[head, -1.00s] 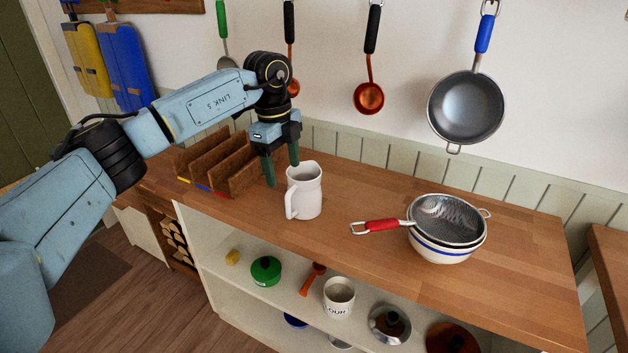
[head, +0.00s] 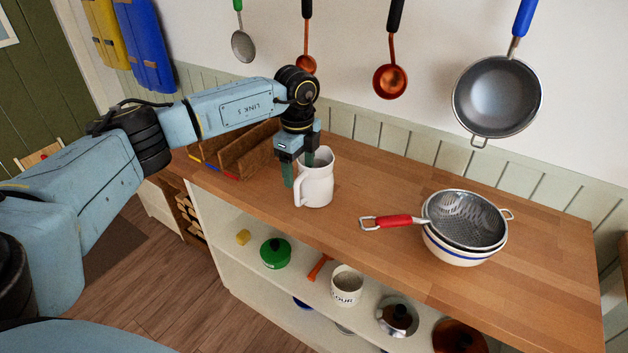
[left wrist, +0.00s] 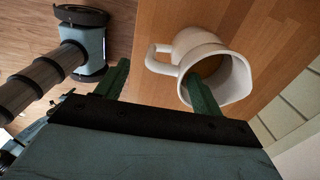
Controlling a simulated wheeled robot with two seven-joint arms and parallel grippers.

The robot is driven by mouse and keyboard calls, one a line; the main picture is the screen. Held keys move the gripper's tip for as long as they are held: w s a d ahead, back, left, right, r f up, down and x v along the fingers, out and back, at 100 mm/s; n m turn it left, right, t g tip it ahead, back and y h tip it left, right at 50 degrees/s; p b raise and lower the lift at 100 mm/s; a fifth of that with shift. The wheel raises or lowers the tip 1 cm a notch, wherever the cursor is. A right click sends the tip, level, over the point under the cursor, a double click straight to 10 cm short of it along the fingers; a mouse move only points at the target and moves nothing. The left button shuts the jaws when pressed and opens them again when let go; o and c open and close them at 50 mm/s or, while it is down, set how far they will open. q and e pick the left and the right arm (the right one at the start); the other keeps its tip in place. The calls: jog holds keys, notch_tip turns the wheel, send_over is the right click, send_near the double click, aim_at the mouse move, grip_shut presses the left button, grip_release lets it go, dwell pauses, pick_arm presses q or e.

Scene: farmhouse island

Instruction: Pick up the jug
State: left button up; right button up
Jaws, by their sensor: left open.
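The white jug (head: 316,186) stands upright on the wooden counter, its handle toward the left. My left gripper (head: 298,172) is open and points down at the jug's left side. In the left wrist view the jug (left wrist: 232,76) shows its open mouth and its handle. There, one finger of the left gripper (left wrist: 160,85) overlaps the mouth and the other is outside, beyond the handle. I cannot tell how deep the inner finger reaches or whether it touches the jug. My right gripper is in neither view.
A brown wooden rack (head: 243,154) stands just behind and left of the jug. A strainer with a red handle (head: 392,221) rests on a bowl (head: 462,254) to the right. The counter (head: 375,178) between is clear. Pans and ladles hang on the wall.

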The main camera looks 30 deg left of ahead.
aim_at(300, 176)
pick_arm(q)
notch_tip(300, 176, down, 4)
jog(key=shift+r, duration=0.15)
jog(key=c, duration=1.5)
jog(key=shift+r, duration=0.1)
jog(key=shift+w+r, duration=0.1)
jog(key=shift+r, duration=0.15)
notch_tip(300, 176, up, 10)
jog(key=shift+f, duration=0.2)
